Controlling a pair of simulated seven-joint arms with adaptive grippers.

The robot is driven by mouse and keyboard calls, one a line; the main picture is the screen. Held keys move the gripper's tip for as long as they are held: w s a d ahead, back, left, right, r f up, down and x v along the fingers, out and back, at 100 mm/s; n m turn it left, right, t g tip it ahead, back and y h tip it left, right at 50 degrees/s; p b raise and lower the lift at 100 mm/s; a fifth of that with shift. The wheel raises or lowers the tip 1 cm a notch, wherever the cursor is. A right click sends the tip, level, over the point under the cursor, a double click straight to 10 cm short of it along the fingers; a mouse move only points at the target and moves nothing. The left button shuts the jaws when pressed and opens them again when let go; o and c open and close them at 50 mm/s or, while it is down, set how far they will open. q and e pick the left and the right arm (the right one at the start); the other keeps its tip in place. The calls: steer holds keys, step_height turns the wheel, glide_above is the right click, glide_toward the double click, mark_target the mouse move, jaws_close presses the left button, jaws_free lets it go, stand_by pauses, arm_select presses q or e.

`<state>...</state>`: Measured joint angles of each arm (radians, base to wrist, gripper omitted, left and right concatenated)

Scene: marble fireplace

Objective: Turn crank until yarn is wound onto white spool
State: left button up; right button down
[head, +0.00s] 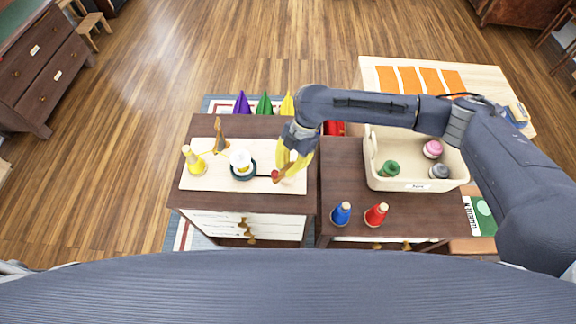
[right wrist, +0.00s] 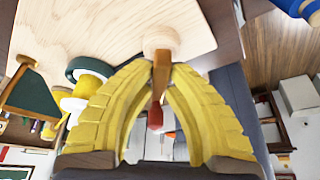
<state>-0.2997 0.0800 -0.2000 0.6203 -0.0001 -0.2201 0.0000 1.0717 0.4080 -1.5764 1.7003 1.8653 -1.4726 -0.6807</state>
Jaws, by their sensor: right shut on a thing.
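The winder is a pale board (head: 205,177) on the left dark cabinet. A white spool (head: 240,159) stands on a dark green round base (head: 243,174) at its middle. A yellow yarn cone (head: 194,163) stands at the board's left, with a wooden guide post (head: 220,138) behind. My right gripper (head: 280,176), with yellow fingers, is at the board's right side. In the right wrist view its fingers are closed around the crank handle (right wrist: 156,115), which has a red end and a round wooden hub (right wrist: 161,40). The white spool (right wrist: 92,70) shows there too, partly behind a finger. My left gripper is not in view.
A cream basket (head: 400,184) with green, pink and grey spools stands on the right cabinet. Blue (head: 341,213) and red (head: 376,214) cones stand before it. Purple (head: 242,103), green (head: 264,104) and yellow (head: 287,104) cones stand behind the left cabinet.

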steer(key=m+t+y, duration=0.1)
steer(key=m, duration=0.2)
steer(key=shift+s+m, duration=0.1)
steer(key=shift+m, duration=0.3)
steer(key=m+t, duration=0.2)
steer(key=m, duration=0.2)
steer(key=shift+m, duration=0.3)
steer(key=m+t, duration=0.1)
steer(key=m, duration=0.4)
steer(key=m+t, duration=0.1)
steer(key=m, duration=0.1)
steer(key=shift+m+t+h, duration=0.3)
steer(key=shift+m, duration=0.3)
steer(key=c, duration=1.4)
jaws_free()
steer(key=shift+o, duration=0.2)
